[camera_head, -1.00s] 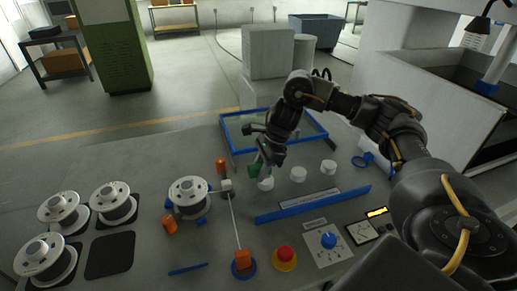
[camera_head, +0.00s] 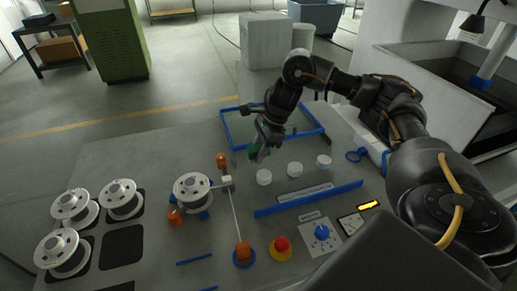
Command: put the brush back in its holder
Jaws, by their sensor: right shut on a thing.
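My right gripper (camera_head: 261,146) is shut on a small green thing (camera_head: 254,153), which looks like the brush. The fingers hide most of it, and its bristles cannot be made out. The gripper hangs above the table, just behind the left one of three white round pieces (camera_head: 264,177) and in front of the blue-framed tray. A blue ring (camera_head: 356,155) at the table's right side may be the holder; I cannot tell for sure. My left gripper is not in view.
A blue-framed tray (camera_head: 228,131) lies at the back. A long blue bar (camera_head: 308,199) crosses the table's front right. Wire spools (camera_head: 121,197) stand at the left. A red button (camera_head: 282,244) sits in front.

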